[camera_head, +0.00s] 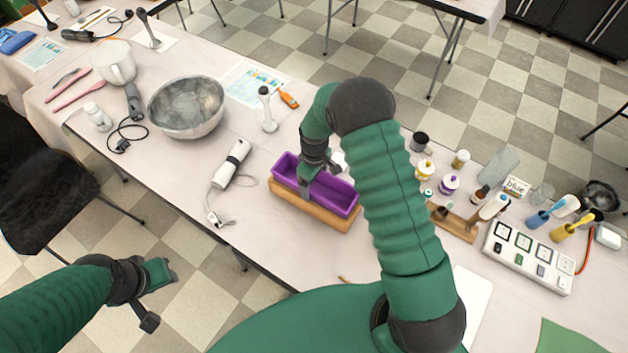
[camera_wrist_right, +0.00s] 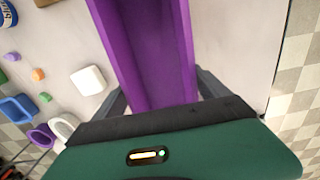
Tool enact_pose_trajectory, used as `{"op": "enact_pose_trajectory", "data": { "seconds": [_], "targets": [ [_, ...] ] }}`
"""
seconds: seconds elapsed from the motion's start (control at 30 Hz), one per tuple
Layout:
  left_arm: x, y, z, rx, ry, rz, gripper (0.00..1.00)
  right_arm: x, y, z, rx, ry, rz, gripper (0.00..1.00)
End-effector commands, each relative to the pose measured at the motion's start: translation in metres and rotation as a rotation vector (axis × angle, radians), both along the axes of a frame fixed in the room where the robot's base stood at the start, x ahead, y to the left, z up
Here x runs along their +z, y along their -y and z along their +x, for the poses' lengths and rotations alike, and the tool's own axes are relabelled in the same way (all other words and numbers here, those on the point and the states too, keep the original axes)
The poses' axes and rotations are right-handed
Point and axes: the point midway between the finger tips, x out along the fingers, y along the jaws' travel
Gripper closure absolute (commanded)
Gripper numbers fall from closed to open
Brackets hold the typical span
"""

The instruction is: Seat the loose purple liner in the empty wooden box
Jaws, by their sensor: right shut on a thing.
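The purple liner (camera_head: 334,192) is a long open trough. It sits on or in the wooden box (camera_head: 310,214), whose light wood shows along the front and right end below it. I cannot tell how deep it sits. My right gripper (camera_head: 308,184) reaches down from above and is shut on the liner near its left half. In the right wrist view the liner (camera_wrist_right: 150,50) runs away from the gripper (camera_wrist_right: 160,95), with dark fingers at both sides. My left gripper (camera_head: 160,283) hangs off the table's front edge, apart from everything; its jaws are unclear.
A white handheld device (camera_head: 230,163) with a cable lies left of the box. A metal bowl (camera_head: 187,106) stands farther left. Small bottles (camera_head: 449,184), a wooden holder (camera_head: 452,223) and a white panel (camera_head: 530,258) stand at right. Bare table lies in front of the box.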

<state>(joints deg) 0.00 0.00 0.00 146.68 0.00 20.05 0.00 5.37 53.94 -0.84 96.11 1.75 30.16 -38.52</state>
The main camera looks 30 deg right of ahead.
Motion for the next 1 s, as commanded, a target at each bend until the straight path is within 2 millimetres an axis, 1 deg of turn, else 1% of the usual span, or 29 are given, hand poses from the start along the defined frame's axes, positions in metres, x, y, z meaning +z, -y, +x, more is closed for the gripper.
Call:
{"op": "enact_pose_trajectory", "data": {
  "seconds": [0.5, 0.53, 0.6, 0.63, 1.0],
  "targets": [
    [-0.0057, 0.0, 0.0, 0.0, 0.0, 0.0, 0.64, -0.0082, 0.0, 0.0002, 0.0, 0.001, 0.001, 0.62],
    [-0.0053, 0.0, 0.0, 0.0, 0.0, 0.0, 0.64, -0.0077, 0.0, 0.0003, 0.0, 0.001, 0.001, 0.12],
    [-0.0051, 0.0, 0.0, 0.0, 0.0, 0.0, 0.64, -0.0075, 0.0, 0.0002, 0.0, 0.001, 0.001, 0.03],
    [-0.0051, 0.0, 0.0, 0.0, 0.0, 0.0, 0.64, -0.0075, 0.0, 0.0002, 0.0, 0.001, 0.001, 0.0],
    [-0.0045, 0.0, 0.0, 0.0, 0.0, 0.0, 0.64, -0.0069, 0.0001, 0.0, 0.0, 0.0, 0.0, 0.0]
  ]
}}
